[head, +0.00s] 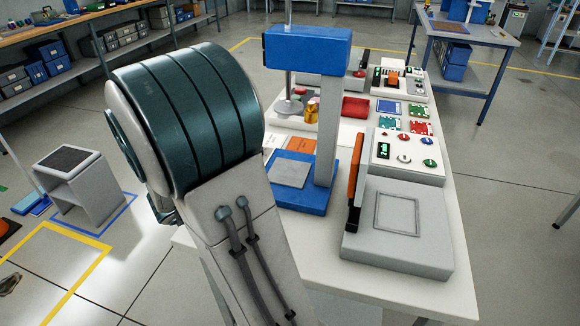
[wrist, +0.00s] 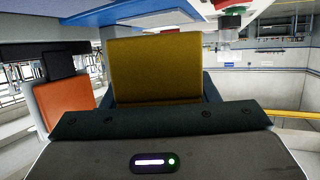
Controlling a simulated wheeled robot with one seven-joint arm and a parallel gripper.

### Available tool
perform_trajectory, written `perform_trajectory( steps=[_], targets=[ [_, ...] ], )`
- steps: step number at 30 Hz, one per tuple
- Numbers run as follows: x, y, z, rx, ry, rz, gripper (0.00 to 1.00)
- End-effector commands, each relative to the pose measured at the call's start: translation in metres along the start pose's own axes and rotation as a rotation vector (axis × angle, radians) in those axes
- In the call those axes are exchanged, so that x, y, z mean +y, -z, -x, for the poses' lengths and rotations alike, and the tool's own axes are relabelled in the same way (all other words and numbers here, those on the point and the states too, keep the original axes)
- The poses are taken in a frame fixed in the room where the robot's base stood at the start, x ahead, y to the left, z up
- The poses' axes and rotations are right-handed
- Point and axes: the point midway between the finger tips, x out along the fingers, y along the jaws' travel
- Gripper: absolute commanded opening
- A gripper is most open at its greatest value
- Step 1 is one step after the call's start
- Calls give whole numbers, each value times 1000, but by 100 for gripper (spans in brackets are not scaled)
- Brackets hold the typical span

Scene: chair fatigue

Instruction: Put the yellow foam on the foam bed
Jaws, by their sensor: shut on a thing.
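The yellow foam (wrist: 155,65) is a mustard block in the wrist view, held between the dark fingers of my gripper (wrist: 156,92). My gripper is shut on it; the fingers show at its lower sides. In the head view my large arm link covers the left middle, and neither gripper nor foam shows. I cannot tell for sure which surface is the foam bed. One candidate is the grey block with a square outline (head: 398,214) at the table's near right. Another is the grey pad (head: 289,173) on the blue stand's base.
An upright orange panel (head: 356,168) stands at the grey block's left edge. The blue stand (head: 308,48) rises beside my arm. A control box (head: 408,155), a red tray (head: 356,107) and coloured cards (head: 389,107) crowd the white table (head: 440,285). Its near edge is bare.

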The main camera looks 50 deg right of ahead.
Motion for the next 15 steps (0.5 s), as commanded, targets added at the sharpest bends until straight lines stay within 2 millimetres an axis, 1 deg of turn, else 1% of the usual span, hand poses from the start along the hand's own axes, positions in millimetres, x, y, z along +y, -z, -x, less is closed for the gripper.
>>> perform_trajectory(
  steps=[1,6,15],
  targets=[
    [1,4,-11,1,-6,-3,28],
    [2,19,-55,2,-6,-2,28],
    [1,46,-128,2,-3,-1,28]
  ],
)
